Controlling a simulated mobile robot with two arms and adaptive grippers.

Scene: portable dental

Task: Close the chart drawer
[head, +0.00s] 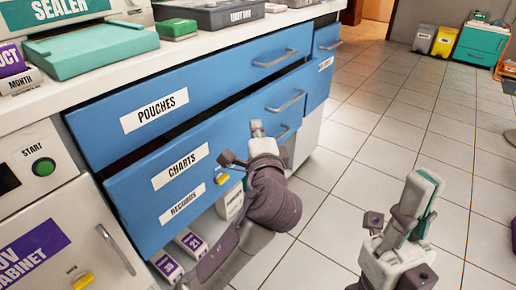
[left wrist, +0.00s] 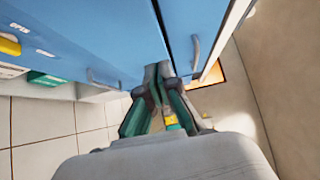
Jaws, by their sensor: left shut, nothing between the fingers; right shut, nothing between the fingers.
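The chart drawer (head: 215,135) is the blue front labelled CHARTS in the head view. It stands out from the cabinet, with a dark gap above it below the POUCHES drawer (head: 190,95). Its metal bar handle (head: 287,102) is near its right end. My left gripper (head: 257,128) is shut and empty, in front of the blue front, below and left of that handle. In the left wrist view its closed fingers (left wrist: 160,75) are close to a blue surface; I cannot tell whether they touch it. My right gripper (head: 428,185) is shut and empty, well away over the floor.
A RECORDS label (head: 187,201) shows lower on the blue fronts. White boxes (head: 190,243) stand below, near my left arm. The counter (head: 120,75) above holds a sealer (head: 100,50) and a grey case (head: 215,15). Tiled floor (head: 400,110) at right is clear.

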